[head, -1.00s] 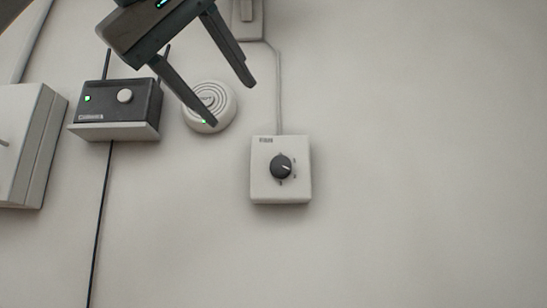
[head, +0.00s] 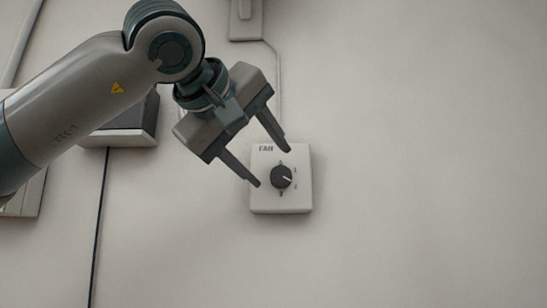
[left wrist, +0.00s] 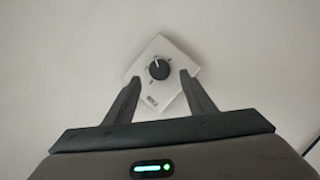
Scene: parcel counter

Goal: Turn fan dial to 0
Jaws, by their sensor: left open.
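The fan control is a white square box (head: 300,203) on the wall, labelled FAN, with a round black dial (head: 281,177) at its middle. The dial's pale pointer line points right and slightly down in the head view. My left gripper (head: 273,167) is open, its two fingers reaching down toward the dial from the upper left. In the left wrist view the dial (left wrist: 159,69) sits beyond and between the open fingertips (left wrist: 161,77), with nothing held. Whether the fingers touch the box cannot be told. My right gripper is not in view.
A black device on a shelf (head: 127,122) is partly hidden behind my left arm. A grey box (head: 27,203) is at the left edge. A conduit runs from a fitting (head: 246,18) above down to the fan box. The wall to the right is bare.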

